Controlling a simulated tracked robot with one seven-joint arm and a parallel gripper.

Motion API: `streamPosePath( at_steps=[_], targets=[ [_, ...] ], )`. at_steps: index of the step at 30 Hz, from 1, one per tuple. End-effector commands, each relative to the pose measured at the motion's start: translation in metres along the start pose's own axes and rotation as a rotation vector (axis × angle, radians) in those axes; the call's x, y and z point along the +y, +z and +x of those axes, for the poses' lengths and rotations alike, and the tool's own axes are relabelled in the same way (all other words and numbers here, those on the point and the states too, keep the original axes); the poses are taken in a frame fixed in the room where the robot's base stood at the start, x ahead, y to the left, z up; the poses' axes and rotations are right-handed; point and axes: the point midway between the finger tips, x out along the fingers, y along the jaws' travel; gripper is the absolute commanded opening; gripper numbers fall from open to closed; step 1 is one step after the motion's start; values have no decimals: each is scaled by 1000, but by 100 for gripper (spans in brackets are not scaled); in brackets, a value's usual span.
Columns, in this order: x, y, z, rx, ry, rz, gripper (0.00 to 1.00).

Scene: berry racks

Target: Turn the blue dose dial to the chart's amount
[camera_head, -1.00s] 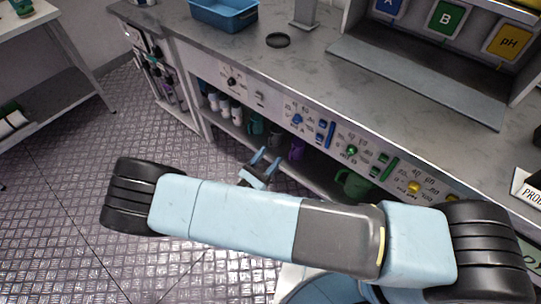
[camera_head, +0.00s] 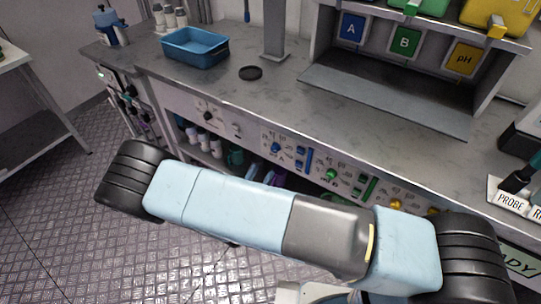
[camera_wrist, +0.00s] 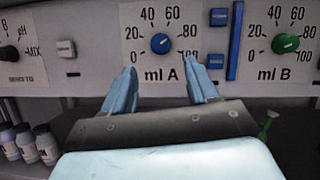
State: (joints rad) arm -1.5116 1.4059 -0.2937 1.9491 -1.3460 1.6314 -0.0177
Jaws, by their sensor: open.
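The blue dose dial (camera_wrist: 160,43) is a round knob on the white front panel, ringed by marks from 0 to 100 and labelled "ml A". Its exact setting is too small to read. The dial also shows in the head view (camera_head: 276,148) on the bench front. My gripper (camera_wrist: 163,74) is open and empty. Its two light-blue fingers point at the panel, one on each side below the dial, apart from it. In the head view my arm hides most of the gripper. I cannot make out a dose chart in any view.
A blue slider (camera_wrist: 236,40) stands right of the dial, then a green dial (camera_wrist: 286,43) labelled "ml B". A "pH" and "MIX" selector is at left. Bottles (camera_wrist: 28,143) stand on the shelf below. On the bench are a blue tray (camera_head: 195,60) and a dark disc (camera_head: 251,73).

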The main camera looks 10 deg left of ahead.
Motion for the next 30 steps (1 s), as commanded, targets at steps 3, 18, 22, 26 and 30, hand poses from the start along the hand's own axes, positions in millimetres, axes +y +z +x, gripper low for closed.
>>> streamPosePath(
  at_steps=[3,18,22,26,30],
  targets=[
    [0,0,23,-1,-3,0,59],
    [0,0,79,0,-1,1,59],
    [0,0,81,0,-1,1,59],
    [0,0,81,0,-1,1,59],
    [0,0,81,0,-1,1,50]
  ],
)
